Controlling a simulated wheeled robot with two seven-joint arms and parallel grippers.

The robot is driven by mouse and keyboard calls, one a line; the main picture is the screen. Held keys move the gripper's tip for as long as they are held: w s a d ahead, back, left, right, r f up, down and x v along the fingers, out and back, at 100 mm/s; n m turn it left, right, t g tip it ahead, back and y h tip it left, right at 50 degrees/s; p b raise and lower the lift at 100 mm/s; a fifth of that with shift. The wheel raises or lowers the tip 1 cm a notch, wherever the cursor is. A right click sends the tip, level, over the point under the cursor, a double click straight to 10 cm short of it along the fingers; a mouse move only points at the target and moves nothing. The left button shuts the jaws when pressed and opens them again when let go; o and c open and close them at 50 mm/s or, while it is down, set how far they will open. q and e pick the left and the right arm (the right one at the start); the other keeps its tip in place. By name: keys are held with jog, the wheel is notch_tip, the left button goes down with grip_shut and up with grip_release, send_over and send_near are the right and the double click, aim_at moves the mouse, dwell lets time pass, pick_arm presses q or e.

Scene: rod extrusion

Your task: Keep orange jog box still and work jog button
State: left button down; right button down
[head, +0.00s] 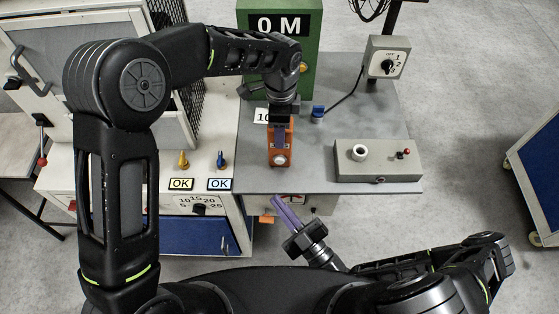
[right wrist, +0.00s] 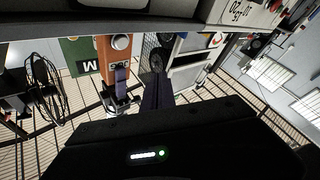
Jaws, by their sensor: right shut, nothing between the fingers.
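The orange jog box (head: 271,157) has a round pale jog button (head: 280,159) on its near end. It lies near the front edge of the grey tabletop. My left gripper (head: 279,139) comes from behind with one finger flat over the box's face; the other finger is hidden, and it looks closed on the box. The right wrist view also shows the box (right wrist: 117,60) and its button (right wrist: 121,42). My right gripper (head: 278,201) is shut and empty, in front of the table edge, short of the button and apart from it. Its fingers also show in the right wrist view (right wrist: 158,85).
A grey control box (head: 378,162) with a white knob and red lever stands right of the jog box. A green machine (head: 270,20) stands behind. A small blue part (head: 318,111) and a dial box (head: 386,58) are farther back. OK labels (head: 181,184) lie left.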

jog(key=shift+w+d, duration=0.15)
jog(key=shift+w, duration=1.95)
jog(key=shift+w+d, duration=0.1)
jog(key=shift+w, duration=1.95)
jog(key=shift+w, duration=0.15)
jog(key=shift+w, duration=0.25)
jog(key=shift+w, duration=0.6)
jog(key=shift+s, duration=1.05)
jog(key=shift+s, duration=0.1)
jog(key=shift+s+a, duration=0.15)
jog(key=shift+s, duration=2.25)
